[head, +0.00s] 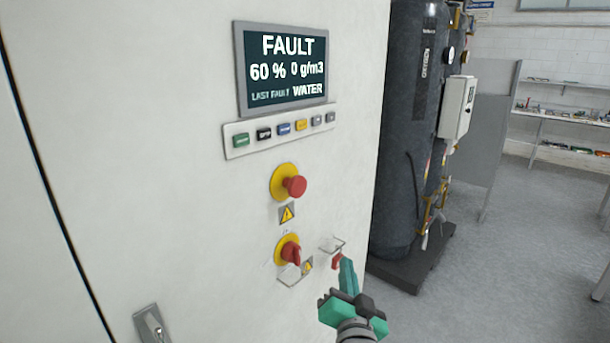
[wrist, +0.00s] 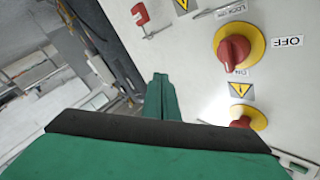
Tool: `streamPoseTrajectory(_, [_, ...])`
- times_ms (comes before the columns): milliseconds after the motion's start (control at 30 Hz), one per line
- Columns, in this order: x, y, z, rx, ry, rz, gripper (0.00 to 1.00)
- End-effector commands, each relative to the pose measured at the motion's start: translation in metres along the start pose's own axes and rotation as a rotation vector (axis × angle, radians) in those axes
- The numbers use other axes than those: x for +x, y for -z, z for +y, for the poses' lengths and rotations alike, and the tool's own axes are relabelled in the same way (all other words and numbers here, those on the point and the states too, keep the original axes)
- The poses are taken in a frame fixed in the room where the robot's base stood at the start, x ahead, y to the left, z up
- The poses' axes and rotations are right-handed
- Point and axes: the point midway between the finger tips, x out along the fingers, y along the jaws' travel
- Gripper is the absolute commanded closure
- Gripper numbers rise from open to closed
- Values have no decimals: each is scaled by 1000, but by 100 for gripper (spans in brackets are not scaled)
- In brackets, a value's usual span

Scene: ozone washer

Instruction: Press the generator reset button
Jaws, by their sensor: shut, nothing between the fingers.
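The white cabinet's display (head: 285,66) reads FAULT, 60 %, 0 g/m3 and LAST FAULT WATER. My gripper (head: 347,262) is shut and empty, low and right of the strip, beside the red rotary switch (head: 290,253). In the wrist view its fingers (wrist: 161,92) point toward the cabinet's edge, apart from the buttons.
A red mushroom button (head: 295,187) on a yellow collar sticks out between strip and rotary switch. A clear bracket with a red tag (head: 336,260) is near my fingers. A door handle (head: 151,325) is lower left. Dark tanks (head: 405,130) stand right of the cabinet; open floor lies beyond.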

Motion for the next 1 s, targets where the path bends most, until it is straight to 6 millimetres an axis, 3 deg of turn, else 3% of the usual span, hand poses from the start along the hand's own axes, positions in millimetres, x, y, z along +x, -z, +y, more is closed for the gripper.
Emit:
streamPoseTrajectory(33, [7, 21, -13, 7, 16, 10, 100])
streamPoseTrajectory(267, [22, 101, -63, 39, 62, 22, 100])
streamPoseTrajectory(600, [11, 211, -135, 60, 115, 34, 100])
streamPoseTrajectory(800, [1, 244, -159, 63, 127, 34, 100])
streamPoseTrajectory(1000, [-3, 251, -166, 63, 130, 32, 100])
